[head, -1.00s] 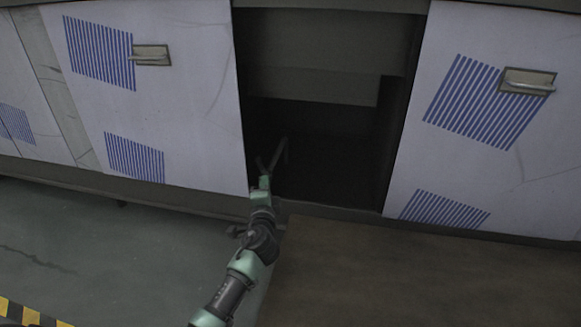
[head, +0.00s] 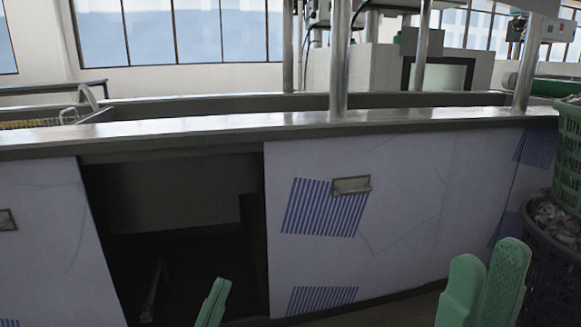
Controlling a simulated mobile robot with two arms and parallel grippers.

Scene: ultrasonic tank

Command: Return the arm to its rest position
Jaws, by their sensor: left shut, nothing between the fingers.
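My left gripper (head: 215,298) shows at the bottom of the head view, left of the middle. Its green fingers are together, with nothing seen between them. It appears in front of the dark cabinet opening (head: 172,245). My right gripper (head: 487,275) shows at the lower right. Its two green fingers stand upright and apart, and I see nothing held between them. Both wrists and the rest of both arms are below the picture.
The bench has white panels (head: 405,205) with blue stripes and a metal rim (head: 240,127). A thin grey piece (head: 153,287) stands inside the opening. Stacked baskets, green (head: 566,150) above dark purple (head: 545,275), stand at the right edge, near my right gripper.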

